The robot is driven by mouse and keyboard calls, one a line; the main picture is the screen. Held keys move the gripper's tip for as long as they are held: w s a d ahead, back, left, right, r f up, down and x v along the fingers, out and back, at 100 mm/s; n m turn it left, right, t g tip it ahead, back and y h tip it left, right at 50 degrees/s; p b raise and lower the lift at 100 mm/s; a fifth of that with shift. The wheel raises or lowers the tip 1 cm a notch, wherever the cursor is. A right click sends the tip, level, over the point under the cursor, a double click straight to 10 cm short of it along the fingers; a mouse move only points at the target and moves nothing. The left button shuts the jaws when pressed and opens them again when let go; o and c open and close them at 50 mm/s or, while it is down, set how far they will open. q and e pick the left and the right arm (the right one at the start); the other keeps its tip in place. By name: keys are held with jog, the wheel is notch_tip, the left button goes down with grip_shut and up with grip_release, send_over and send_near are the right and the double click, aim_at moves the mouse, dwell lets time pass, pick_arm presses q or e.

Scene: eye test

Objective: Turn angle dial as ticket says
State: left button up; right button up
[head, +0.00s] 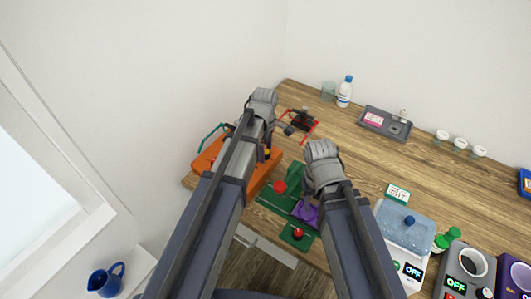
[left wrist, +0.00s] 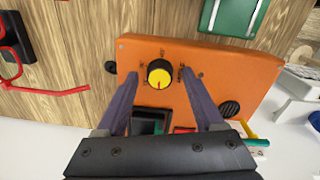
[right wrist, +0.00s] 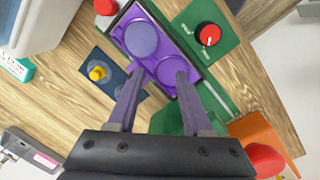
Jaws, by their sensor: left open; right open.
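In the left wrist view my open left gripper (left wrist: 158,75) has one finger on each side of this dial, with gaps visible. A dark screen (left wrist: 150,122) on the box is partly hidden by the gripper. In the head view my left arm covers much of the orange box (head: 262,178). My open right gripper (right wrist: 160,75) is over a purple tray (right wrist: 122,35) and holds nothing. I cannot make out a ticket's text.
A green board (right wrist: 222,55) with a red-capped dial (right wrist: 208,34) lies beside the purple tray. A navy plate (right wrist: 118,72) with a yellow knob is close by. A red frame (left wrist: 14,45) stands left of the box.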

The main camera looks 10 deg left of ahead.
pick_arm(q)
grip_shut()
dwell(0.5)
